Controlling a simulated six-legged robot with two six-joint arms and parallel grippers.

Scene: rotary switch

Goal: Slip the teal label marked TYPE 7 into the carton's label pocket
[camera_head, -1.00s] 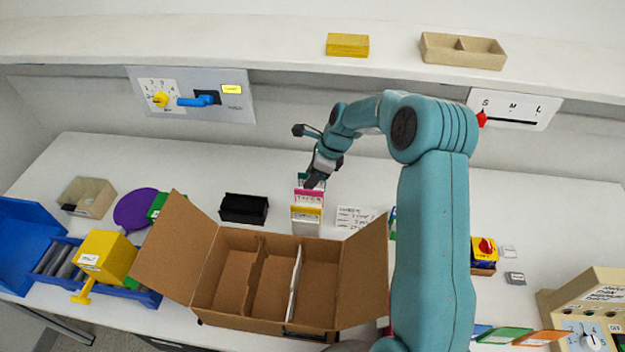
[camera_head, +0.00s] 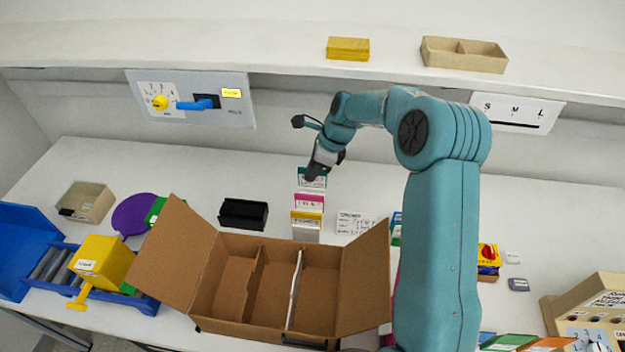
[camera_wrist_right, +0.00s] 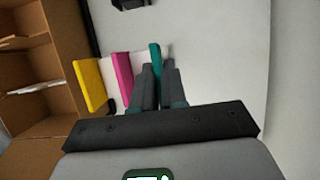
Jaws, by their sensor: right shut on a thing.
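The teal label (camera_head: 313,181) is at the back of a row of coloured labels in the head view. Its print is too small to read. My right gripper (camera_head: 314,172) is shut on it. In the right wrist view the teal label (camera_wrist_right: 155,58) stands upright between the two close fingers (camera_wrist_right: 161,75). The brown carton (camera_head: 285,270) stands open in front of the row, its flaps spread. A dark strip (camera_head: 303,342) shows low on its front; I cannot tell whether this is the label pocket. My left gripper is not in view.
A pink label (camera_head: 309,201) and a yellow label (camera_head: 306,219) stand just in front of the teal one. A black box (camera_head: 243,214) is to their left, a printed white card (camera_head: 357,223) to their right. A shelf (camera_head: 200,45) runs above the back.

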